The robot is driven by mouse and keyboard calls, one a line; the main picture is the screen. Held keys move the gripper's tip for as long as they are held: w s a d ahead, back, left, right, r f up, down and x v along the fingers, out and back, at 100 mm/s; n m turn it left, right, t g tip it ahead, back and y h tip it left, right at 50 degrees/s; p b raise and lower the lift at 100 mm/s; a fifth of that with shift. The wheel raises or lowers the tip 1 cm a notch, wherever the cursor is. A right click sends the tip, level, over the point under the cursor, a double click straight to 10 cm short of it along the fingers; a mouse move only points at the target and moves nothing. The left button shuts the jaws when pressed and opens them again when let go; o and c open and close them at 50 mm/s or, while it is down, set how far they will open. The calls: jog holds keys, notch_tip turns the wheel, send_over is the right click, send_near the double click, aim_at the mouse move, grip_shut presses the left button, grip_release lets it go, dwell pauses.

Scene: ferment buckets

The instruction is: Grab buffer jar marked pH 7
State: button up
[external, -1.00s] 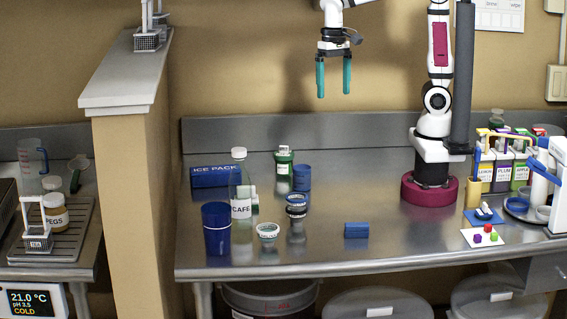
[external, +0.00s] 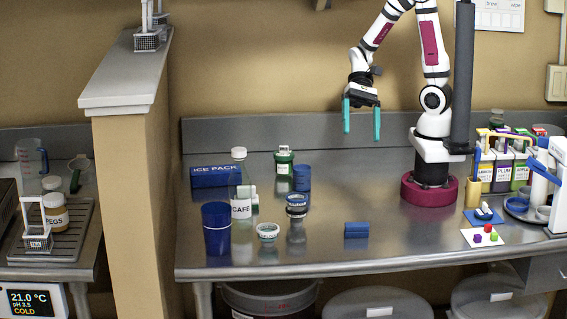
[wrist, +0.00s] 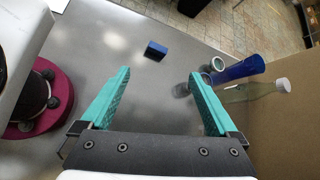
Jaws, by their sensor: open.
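My gripper (external: 362,136) is open and empty, with its teal fingers pointing down, high above the bench. In the wrist view my gripper (wrist: 160,73) has its two fingers wide apart with bare steel between them. No label reading pH 7 is legible. Small round jars stand mid-bench to the left of my gripper: a short jar with a pale green rim (external: 267,232) at the front, and a blue-rimmed jar (external: 296,199) that appears stacked on or just behind another dark-banded jar (external: 296,212). Two round jar tops (wrist: 217,64) show beside the right finger in the wrist view.
Near the jars stand a blue cup (external: 216,240), a clear CAFE bottle (external: 240,190), a green-capped container (external: 284,160), a blue cylinder (external: 302,178) and an ice pack (external: 215,177). A blue block (external: 356,230) lies near the front edge.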

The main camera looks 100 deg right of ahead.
jog(key=w+d+f+m+t, duration=0.3)
jog(key=w+d+m+t, duration=0.2)
jog(key=d+m, duration=0.15)
jog(key=m+t+h, duration=0.7)
jog(key=m+h, duration=0.1)
jog(key=m, duration=0.5)
send_near(284, 168)
jog(key=w, duration=0.1)
jog(key=w+d+f, duration=0.2)
jog(key=shift+w+d+f, duration=0.15)
jog(key=shift+w, duration=0.25)
jog(key=x, duration=0.6)
jog(key=shift+s+f, duration=0.1)
jog(key=shift+f, duration=0.05)
grip_shut()
